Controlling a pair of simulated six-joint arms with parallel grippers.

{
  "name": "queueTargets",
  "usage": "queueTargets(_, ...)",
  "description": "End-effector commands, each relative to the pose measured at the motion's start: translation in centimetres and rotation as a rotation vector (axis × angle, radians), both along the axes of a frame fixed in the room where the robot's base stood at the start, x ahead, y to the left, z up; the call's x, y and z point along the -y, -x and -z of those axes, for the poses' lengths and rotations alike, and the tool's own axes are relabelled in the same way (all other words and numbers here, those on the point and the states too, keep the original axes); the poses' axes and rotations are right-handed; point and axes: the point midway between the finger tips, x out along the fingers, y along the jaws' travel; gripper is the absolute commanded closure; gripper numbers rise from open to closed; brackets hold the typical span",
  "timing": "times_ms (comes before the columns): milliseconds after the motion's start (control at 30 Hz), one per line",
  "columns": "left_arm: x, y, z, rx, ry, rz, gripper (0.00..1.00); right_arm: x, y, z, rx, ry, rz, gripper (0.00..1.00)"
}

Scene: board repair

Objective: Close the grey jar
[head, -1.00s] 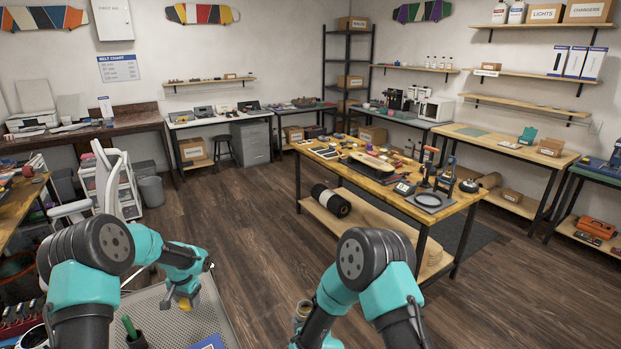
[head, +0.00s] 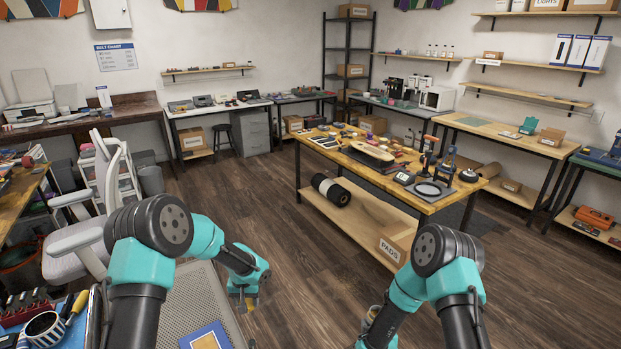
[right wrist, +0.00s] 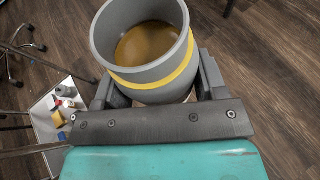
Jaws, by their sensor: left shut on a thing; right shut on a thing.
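The grey jar (right wrist: 144,50) has a yellow band and fills the top middle of the right wrist view. Its mouth is open and uncovered, with a brown-yellow inside showing. My right gripper (right wrist: 155,92) is shut around the jar's body. In the head view a small part of the jar (head: 373,313) shows beside my right arm at the bottom. My left gripper (head: 246,297) is over the right edge of the grey perforated surface, apart from the jar. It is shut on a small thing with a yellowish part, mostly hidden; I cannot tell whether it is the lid.
The grey perforated surface (head: 195,305) holds a blue and yellow card (head: 206,338). A striped mug (head: 44,328) and tools crowd the lower left. A grey chair (head: 88,240) stands at left. A wooden workbench (head: 420,203) stands ahead, with open floor before it.

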Motion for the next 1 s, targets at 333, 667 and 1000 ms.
queueTargets(333,0.0,0.0,0.0,0.0,0.0,0.0,0.67,0.0,0.0,0.0,0.002,0.0,0.0,0.77)
queueTargets(667,0.0,0.0,0.0,0.001,0.0,0.0,0.67,-1.1,0.0,-0.7,0.003,0.0,-0.045,0.77)
queueTargets(1000,0.0,0.0,0.0,0.0,0.0,0.0,0.67,-6.9,0.5,-4.1,0.005,0.0,-0.295,0.77)
